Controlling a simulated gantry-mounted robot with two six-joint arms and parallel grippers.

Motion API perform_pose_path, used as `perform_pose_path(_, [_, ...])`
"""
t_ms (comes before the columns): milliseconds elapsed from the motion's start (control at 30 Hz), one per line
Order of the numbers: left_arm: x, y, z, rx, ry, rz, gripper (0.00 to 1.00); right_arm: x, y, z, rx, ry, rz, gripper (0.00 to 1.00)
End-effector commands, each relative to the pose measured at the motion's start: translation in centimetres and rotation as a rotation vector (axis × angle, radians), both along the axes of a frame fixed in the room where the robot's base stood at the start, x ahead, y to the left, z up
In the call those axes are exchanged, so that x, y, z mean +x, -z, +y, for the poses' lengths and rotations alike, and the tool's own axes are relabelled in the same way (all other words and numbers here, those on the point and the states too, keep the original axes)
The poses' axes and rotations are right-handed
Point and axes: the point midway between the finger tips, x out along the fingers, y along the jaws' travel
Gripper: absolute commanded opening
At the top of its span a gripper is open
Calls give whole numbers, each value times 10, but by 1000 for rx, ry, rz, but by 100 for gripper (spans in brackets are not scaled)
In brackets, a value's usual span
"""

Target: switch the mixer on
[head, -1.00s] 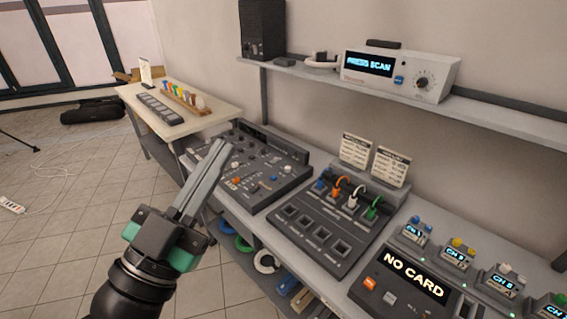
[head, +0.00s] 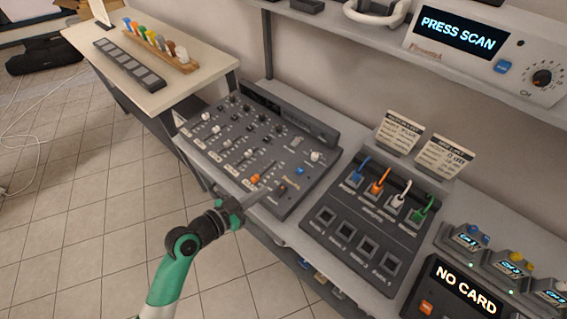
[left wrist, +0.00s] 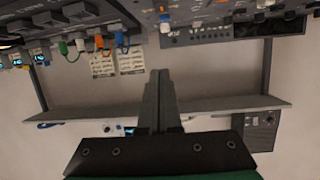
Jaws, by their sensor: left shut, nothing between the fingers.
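The mixer (head: 262,150) is a dark console with rows of knobs and sliders, on the bench in the middle of the head view. It has an orange cap (head: 256,178), a blue button (head: 299,170) and a white knob (head: 316,156). My left gripper (head: 277,187) is shut and empty, its fingertips over the mixer's near right corner; I cannot tell whether they touch it. In the left wrist view the closed fingers (left wrist: 160,75) point up the picture, and part of the mixer (left wrist: 222,34) shows at the top. Whether the mixer is on is unclear.
A patch panel (head: 360,225) with coloured cables stands right of the mixer, with two cards behind it. A "NO CARD" unit (head: 462,290) is at lower right. A shelf above holds a "PRESS SCAN" receiver (head: 478,45). A side table (head: 195,82) stands at left.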

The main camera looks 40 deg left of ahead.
Motion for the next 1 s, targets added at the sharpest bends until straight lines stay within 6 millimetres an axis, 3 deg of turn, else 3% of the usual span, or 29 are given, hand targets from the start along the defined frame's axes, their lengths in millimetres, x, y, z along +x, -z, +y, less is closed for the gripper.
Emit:
perform_pose_path(167, [-28,13,13,-33,-63,63,0,0,-15,-1,0,1,0,50])
perform_pose_path(567, [-26,14,18,-31,-72,59,0,0,-13,0,0,0,0,50])
perform_pose_path(767, [-4,22,18,-30,-69,58,0,0,-10,0,0,0,0,50])
perform_pose_path(1000, [44,41,20,-30,-68,58,0,0,1,0,0,0,0,50])
